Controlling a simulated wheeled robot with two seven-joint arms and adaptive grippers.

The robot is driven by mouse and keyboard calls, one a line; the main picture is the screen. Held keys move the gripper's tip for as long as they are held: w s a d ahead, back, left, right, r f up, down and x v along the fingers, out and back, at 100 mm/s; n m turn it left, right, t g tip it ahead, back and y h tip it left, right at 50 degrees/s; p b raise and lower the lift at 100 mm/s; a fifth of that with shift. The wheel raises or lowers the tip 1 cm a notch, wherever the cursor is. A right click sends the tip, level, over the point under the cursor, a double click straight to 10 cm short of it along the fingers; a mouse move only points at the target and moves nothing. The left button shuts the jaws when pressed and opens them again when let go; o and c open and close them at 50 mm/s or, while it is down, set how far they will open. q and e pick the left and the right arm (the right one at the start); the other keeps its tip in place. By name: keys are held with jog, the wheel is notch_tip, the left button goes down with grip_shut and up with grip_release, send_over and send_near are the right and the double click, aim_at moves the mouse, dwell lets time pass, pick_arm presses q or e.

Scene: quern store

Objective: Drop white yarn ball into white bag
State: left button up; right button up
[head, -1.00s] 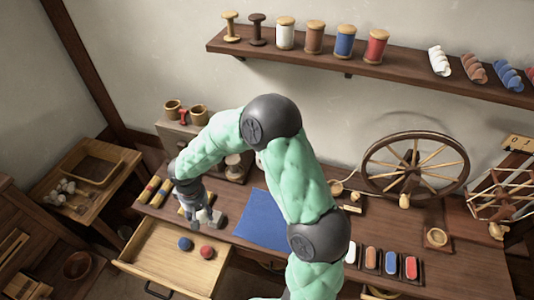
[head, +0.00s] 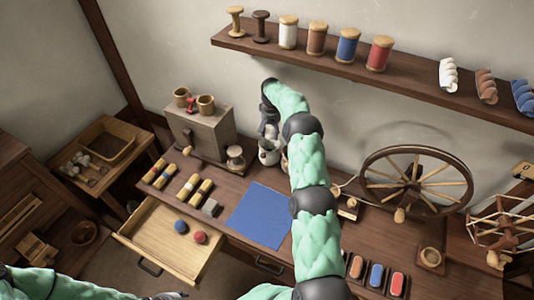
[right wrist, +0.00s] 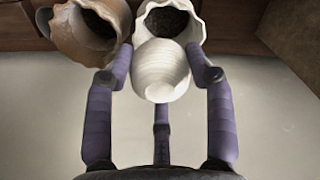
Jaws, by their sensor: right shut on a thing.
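The white yarn ball (right wrist: 160,76) is held between the fingers of my right gripper (right wrist: 162,66), which is shut on it. In the right wrist view the ball overlaps the near part of the white bag (right wrist: 198,28), whose dark mouth shows beyond it. Whether ball and bag touch, I cannot tell. In the head view my right gripper (head: 269,128) points down just above the white bag (head: 267,156), near the back wall; the ball is hard to make out there.
A brown bag (right wrist: 76,38) stands close beside the white bag. The open drawer (head: 150,245) holds a blue ball (head: 180,226) and a red ball (head: 200,237). A blue cloth (head: 258,216) lies on the bench. The spinning wheel (head: 365,190) stands to the right.

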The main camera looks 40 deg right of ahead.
jog(key=shift+d+f, duration=0.15)
jog(key=shift+d, duration=0.4)
notch_tip(320, 180, down, 6)
jog(key=shift+r+b, duration=0.1)
jog(key=shift+b, duration=1)
jog(key=o, duration=1.2)
jog(key=shift+o, duration=0.2)
notch_tip(320, 180, up, 12)
jog(key=shift+r, duration=0.1)
